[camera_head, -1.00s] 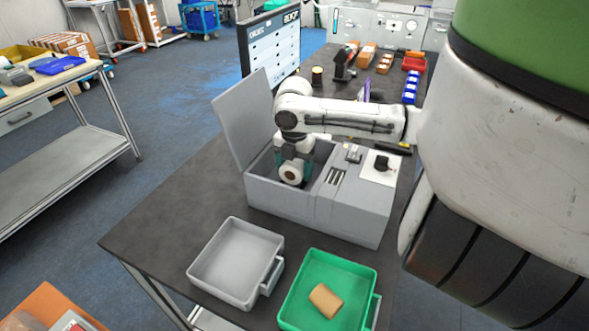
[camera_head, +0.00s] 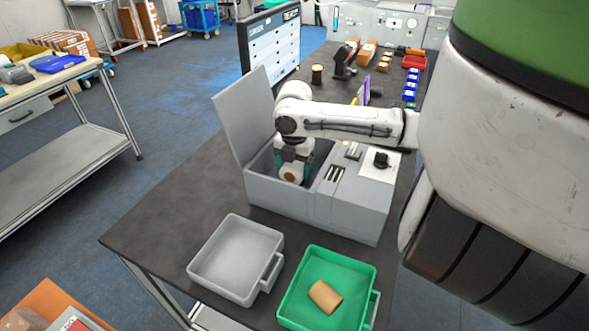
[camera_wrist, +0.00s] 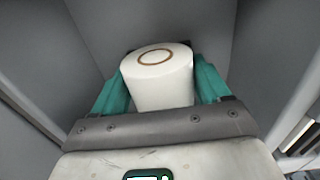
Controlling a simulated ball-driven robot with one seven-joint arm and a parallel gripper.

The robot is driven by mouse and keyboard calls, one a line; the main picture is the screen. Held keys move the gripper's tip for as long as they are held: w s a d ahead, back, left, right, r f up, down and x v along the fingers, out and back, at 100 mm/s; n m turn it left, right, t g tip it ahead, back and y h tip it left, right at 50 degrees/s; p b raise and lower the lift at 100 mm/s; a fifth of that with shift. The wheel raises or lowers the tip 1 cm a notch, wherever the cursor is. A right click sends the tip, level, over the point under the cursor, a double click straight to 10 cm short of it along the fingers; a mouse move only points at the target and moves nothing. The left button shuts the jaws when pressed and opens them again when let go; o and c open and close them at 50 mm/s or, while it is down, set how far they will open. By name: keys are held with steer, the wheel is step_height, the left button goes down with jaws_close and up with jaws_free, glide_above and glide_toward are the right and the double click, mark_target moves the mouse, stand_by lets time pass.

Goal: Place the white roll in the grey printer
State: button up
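The white roll (camera_wrist: 160,82), with a brown ring on its end, is between the two teal fingers of my gripper (camera_wrist: 163,80) in the wrist view. The fingers lie against its sides. In the head view my gripper (camera_head: 293,172) points down inside the open compartment of the grey printer (camera_head: 345,208), below the rim. The printer's lid (camera_head: 243,115) stands raised on the left. Grey compartment walls surround the roll in the wrist view. The roll's underside and any contact with the compartment floor are hidden.
The table is clear at the left front.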

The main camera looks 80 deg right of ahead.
steer(key=o, duration=0.4)
steer(key=shift+s+a+f, duration=0.2)
steer(key=shift+f, duration=0.55)
step_height(320, 180, up, 14)
steer(key=shift+w+d+f, duration=0.1)
steer(key=shift+d, duration=0.05)
